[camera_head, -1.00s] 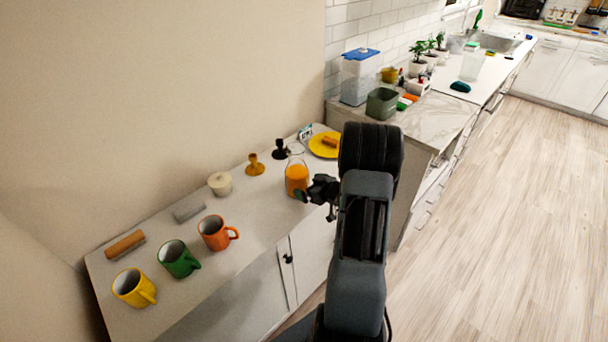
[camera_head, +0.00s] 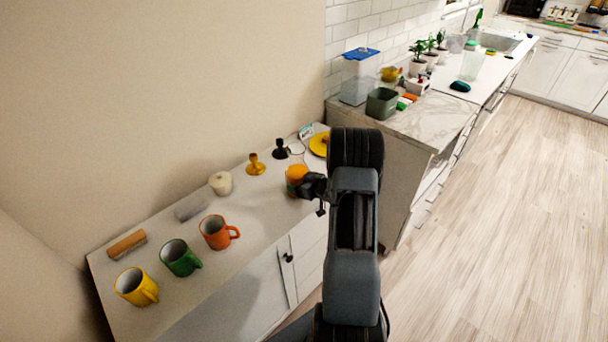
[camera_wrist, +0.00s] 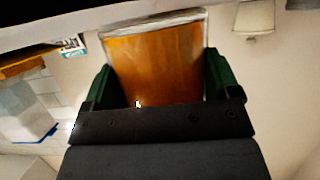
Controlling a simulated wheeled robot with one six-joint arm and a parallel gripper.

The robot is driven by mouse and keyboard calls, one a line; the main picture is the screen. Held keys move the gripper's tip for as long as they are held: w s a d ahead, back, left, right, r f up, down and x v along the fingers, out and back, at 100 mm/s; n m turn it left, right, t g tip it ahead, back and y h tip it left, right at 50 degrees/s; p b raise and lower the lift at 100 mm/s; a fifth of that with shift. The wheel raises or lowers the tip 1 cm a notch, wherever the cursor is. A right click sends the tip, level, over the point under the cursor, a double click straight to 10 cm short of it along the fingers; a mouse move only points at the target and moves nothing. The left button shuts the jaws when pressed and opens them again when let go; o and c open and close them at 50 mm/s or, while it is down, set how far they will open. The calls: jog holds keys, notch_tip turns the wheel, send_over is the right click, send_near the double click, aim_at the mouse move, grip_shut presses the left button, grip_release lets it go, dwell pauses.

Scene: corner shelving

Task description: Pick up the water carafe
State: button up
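The water carafe (camera_head: 295,175) is clear glass holding orange liquid. It stands near the front edge of the low white counter, toward its right end. My gripper (camera_head: 305,186) is at the carafe's right side, at the height of its body. In the wrist view, the orange carafe body (camera_wrist: 157,62) fills the space between the two dark green fingers of my gripper (camera_wrist: 160,85). A finger lies close along each side. I cannot tell whether they press on the glass. Part of the carafe is hidden behind the gripper.
An orange mug (camera_head: 214,232), a green mug (camera_head: 178,256) and a yellow mug (camera_head: 134,286) stand to the left. A black candle holder (camera_head: 280,150), a yellow one (camera_head: 255,165) and a yellow plate (camera_head: 318,144) are behind. A wall bounds the counter's back.

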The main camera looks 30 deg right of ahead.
jog(key=shift+d, duration=0.1)
jog(key=c, duration=0.9)
jog(key=shift+d+r, duration=0.1)
jog(key=shift+r, duration=0.05)
jog(key=shift+c, duration=0.6)
jog(key=shift+w+r, duration=0.1)
jog(key=shift+r, duration=0.1)
jog(key=shift+r, duration=1.1)
jog(key=s+r, duration=0.1)
jog(key=r, duration=0.1)
jog(key=s+d+r, duration=0.1)
jog(key=s+r, duration=0.1)
jog(key=s+d+r, duration=0.1)
jog(key=r, duration=0.1)
jog(key=shift+s+r, duration=0.1)
jog(key=shift+s, duration=0.15)
send_near(306, 167)
jog(key=shift+s+d+r+b, duration=0.2)
jog(key=shift+s+d+r, duration=0.2)
jog(key=shift+s+d, duration=0.2)
jog(key=shift+s+d+r+b, duration=0.15)
jog(key=shift+s+d+r, duration=0.25)
jog(key=shift+s+d, duration=0.2)
